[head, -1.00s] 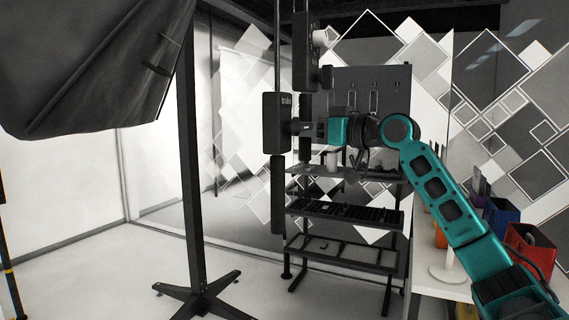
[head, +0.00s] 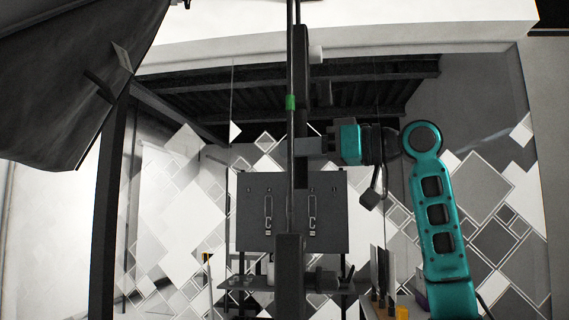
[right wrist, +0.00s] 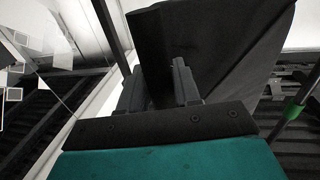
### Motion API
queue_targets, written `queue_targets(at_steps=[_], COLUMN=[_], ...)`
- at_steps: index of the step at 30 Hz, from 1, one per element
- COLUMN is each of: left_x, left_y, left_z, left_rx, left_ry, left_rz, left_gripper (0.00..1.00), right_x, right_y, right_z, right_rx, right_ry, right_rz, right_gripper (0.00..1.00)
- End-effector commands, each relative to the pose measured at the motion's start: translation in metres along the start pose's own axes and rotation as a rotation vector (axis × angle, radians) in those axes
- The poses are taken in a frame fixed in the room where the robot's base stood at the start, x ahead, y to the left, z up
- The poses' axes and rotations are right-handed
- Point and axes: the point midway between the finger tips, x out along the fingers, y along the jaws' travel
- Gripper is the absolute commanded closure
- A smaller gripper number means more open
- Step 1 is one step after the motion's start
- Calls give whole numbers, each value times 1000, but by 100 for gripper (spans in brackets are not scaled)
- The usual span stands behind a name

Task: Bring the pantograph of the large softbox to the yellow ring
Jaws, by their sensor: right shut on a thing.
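The large softbox (head: 75,85) is a dark fabric shape at the upper left of the head view, cut off by the frame. Its fabric also seems to show in the right wrist view (right wrist: 235,45). A thin upright pole (head: 291,60) carries a green ring (head: 291,102); the ring also shows in the right wrist view (right wrist: 291,108). A dark upright bar (head: 301,70) stands just behind this pole. My right gripper (head: 303,146) is shut on a dark bar (right wrist: 150,45), seen between its fingers; its tips are partly hidden by the pole. No yellow ring is visible. My left gripper is out of view.
A dark stand post (head: 108,200) stands at the left below the softbox. A grey tool panel (head: 335,212) and a shelf (head: 240,284) are behind the pole. A table with small items is at the lower right. A dark block (head: 290,268) sits low on the pole.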

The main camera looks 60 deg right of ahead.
Motion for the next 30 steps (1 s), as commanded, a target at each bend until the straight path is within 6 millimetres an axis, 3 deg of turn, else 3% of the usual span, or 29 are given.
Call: queue_targets(at_steps=[12, 13, 18, 26, 30], left_x=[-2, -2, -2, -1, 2], left_y=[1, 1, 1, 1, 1], left_z=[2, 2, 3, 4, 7], left_rx=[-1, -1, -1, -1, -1], left_ry=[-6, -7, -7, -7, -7], left_rz=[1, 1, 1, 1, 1], left_gripper=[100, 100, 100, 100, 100], right_x=[-1, -1, -1, -3, -16], right_y=[0, 0, 0, 0, 0], right_z=[-1, -1, -1, -1, 0], right_rx=[3, 3, 2, 2, 2], right_ry=[-6, -6, -5, -4, -1], right_rz=[-2, -2, -1, -1, 1], right_gripper=[100, 65, 49, 49, 49])
